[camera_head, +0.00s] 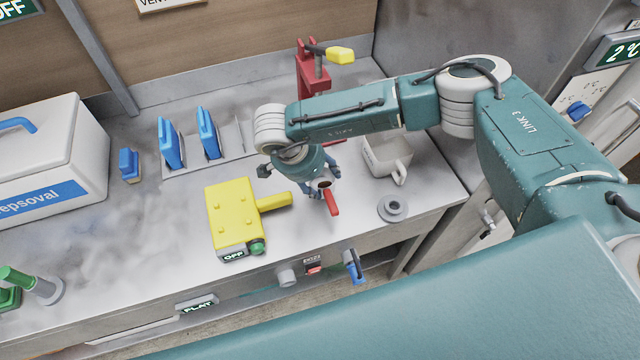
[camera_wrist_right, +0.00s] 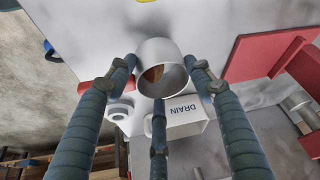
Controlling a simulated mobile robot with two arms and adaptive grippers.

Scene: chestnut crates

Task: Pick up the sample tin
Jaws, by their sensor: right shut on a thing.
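The sample tin (camera_wrist_right: 168,55) is a small pale round cup, open at one end, with something brown inside. In the right wrist view it sits between the three fingers of my right gripper (camera_wrist_right: 155,85), which is shut on it. In the head view the tin (camera_head: 323,183) is partly hidden by the fingers of my right gripper (camera_head: 322,178). A red handle-like bar (camera_head: 331,203) sticks out from it towards the counter's front. I cannot tell whether the tin touches the counter. My left gripper is not in view.
A yellow box (camera_head: 228,215) with an arm lies left of the tin. A pale DRAIN bin (camera_head: 375,165) and a grey ring (camera_head: 394,208) are to its right. A red stand (camera_head: 308,70) is behind. Blue-handled pieces (camera_head: 170,145) stand in a rack at left.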

